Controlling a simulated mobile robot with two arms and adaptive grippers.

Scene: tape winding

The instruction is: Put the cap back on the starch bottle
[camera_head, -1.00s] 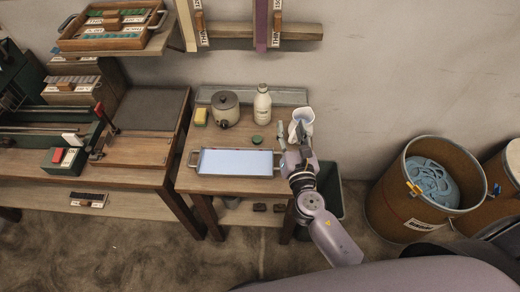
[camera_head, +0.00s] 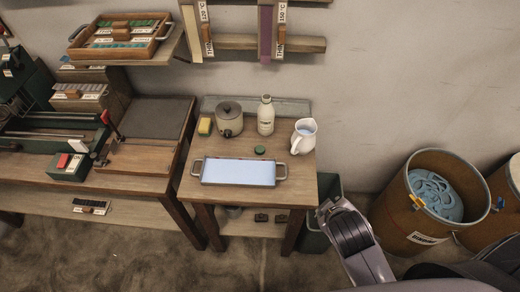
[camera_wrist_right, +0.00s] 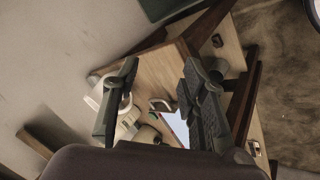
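The white starch bottle (camera_head: 265,118) stands upright at the back of the small table, its top seemingly bare. A small dark green cap (camera_head: 260,150) lies flat on the table in front of it; the cap also shows between my fingers in the right wrist view (camera_wrist_right: 153,117). My right gripper (camera_wrist_right: 160,100) is open and empty, its fingers wide apart, off the table's right edge, away from bottle and cap. In the head view my right arm comes up from below right. My left gripper is not in view.
A white pitcher (camera_head: 304,138) stands at the table's right edge. A tray (camera_head: 282,172) with a pale blue surface lies in front of the cap. A grey pot (camera_head: 229,119) and a yellow sponge (camera_head: 204,126) stand left of the bottle.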

